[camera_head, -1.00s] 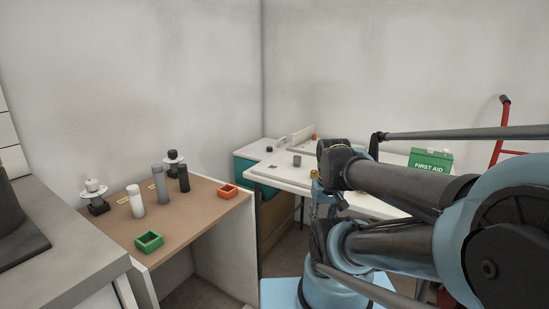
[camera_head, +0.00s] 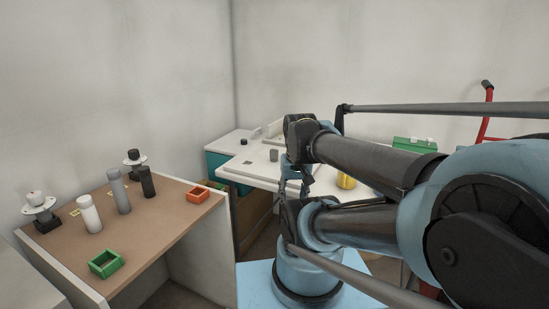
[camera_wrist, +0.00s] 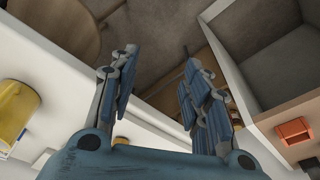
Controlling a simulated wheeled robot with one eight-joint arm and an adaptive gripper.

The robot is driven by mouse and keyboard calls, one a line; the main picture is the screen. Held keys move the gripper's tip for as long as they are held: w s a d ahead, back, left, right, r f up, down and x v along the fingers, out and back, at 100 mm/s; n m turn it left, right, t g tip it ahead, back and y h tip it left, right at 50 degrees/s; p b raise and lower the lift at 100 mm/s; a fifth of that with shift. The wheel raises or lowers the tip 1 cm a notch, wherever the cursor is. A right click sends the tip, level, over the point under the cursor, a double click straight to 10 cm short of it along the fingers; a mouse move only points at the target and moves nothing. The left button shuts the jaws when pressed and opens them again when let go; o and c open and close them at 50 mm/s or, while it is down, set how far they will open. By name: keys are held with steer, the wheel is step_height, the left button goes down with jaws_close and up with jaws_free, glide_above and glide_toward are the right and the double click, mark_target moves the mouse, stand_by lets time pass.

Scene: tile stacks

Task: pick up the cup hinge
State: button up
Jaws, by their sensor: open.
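I cannot make out a cup hinge for certain in either view. A small dark flat piece (camera_head: 247,162) and a grey block (camera_head: 273,155) lie on the white worktop (camera_head: 238,171); they are too small to identify. My gripper (camera_wrist: 160,85) is open and empty in the wrist view, its two blue-grey fingers apart over floor and furniture edges. In the head view my gripper (camera_head: 293,182) hangs in front of the white worktop, partly hidden by my arm.
A brown-topped table (camera_head: 150,222) at left holds a green open box (camera_head: 106,264), an orange box (camera_head: 198,195), a white cylinder (camera_head: 90,214) and grey and black ones. A yellow cylinder (camera_head: 346,181) stands right of my gripper; a green case (camera_head: 415,145) is behind my arm.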

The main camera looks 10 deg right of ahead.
steer(key=w+r+m+g, duration=0.1)
steer(key=w+r+m, duration=0.8)
steer(key=w, duration=0.3)
steer(key=w+r+m+g, duration=0.1)
steer(key=w+r+m, duration=0.8)
steer(key=w, duration=0.4)
steer(key=m, duration=0.6)
glide_above(275, 150)
step_height(275, 150, down, 11)
steer(key=shift+w+a+r, duration=0.1)
steer(key=shift+w+r, duration=0.05)
steer(key=shift+f, duration=2.8)
steer(key=shift+c, duration=0.5)
jaws_close()
